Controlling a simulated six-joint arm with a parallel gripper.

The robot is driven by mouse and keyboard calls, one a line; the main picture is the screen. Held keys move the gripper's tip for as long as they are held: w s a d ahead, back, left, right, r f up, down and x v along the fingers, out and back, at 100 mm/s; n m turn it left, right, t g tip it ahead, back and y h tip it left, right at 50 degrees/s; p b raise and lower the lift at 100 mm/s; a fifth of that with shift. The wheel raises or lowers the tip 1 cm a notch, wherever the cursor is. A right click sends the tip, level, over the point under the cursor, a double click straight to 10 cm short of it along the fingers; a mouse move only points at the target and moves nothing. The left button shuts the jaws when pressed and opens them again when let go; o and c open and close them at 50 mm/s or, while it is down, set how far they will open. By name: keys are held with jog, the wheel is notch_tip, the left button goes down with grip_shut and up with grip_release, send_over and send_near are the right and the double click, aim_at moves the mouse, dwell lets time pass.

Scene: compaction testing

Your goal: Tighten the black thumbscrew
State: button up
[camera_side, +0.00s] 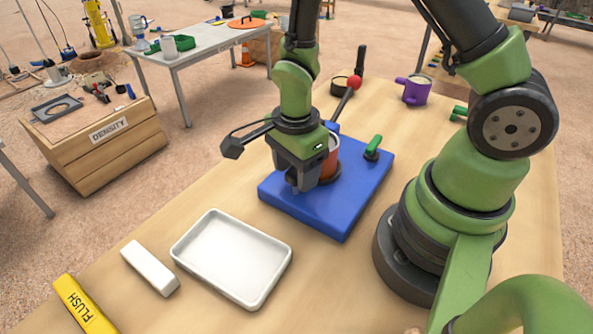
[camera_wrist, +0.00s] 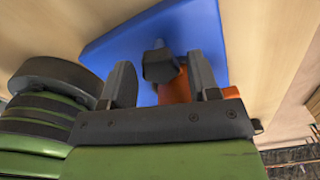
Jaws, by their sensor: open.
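The black thumbscrew (camera_wrist: 158,66) shows in the wrist view as a dark, faceted knob between the two fingers of my gripper (camera_wrist: 161,80). The fingers are apart, one on each side of it, and I see gaps between them and the knob. In the side view, my gripper (camera_side: 304,187) points down over the blue base plate (camera_side: 335,224), and I cannot make out the thumbscrew there. An orange-red cylinder (camera_side: 332,161) stands on the plate behind my gripper and is partly hidden by it. It also shows behind the thumbscrew in the wrist view (camera_wrist: 177,86).
A green-handled clamp (camera_side: 373,148) stands on the plate's right side. A red ball knob (camera_side: 354,83) and a purple mug (camera_side: 413,90) are farther back. A white tray (camera_side: 230,297), a white block (camera_side: 150,268) and a yellow FLUSH bar (camera_side: 84,306) lie in front.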

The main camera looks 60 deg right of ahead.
jog(key=shift+r, duration=2.9)
notch_tip(320, 180, up, 10)
jog(key=s+r+n+t+y, duration=0.2)
jog(key=s+r+n+t, duration=0.5)
jog(key=n, duration=1)
jog(key=s+r, duration=0.1)
jog(key=s, duration=0.1)
jog(key=shift+s+r, duration=0.3)
jog(key=shift+s, duration=0.05)
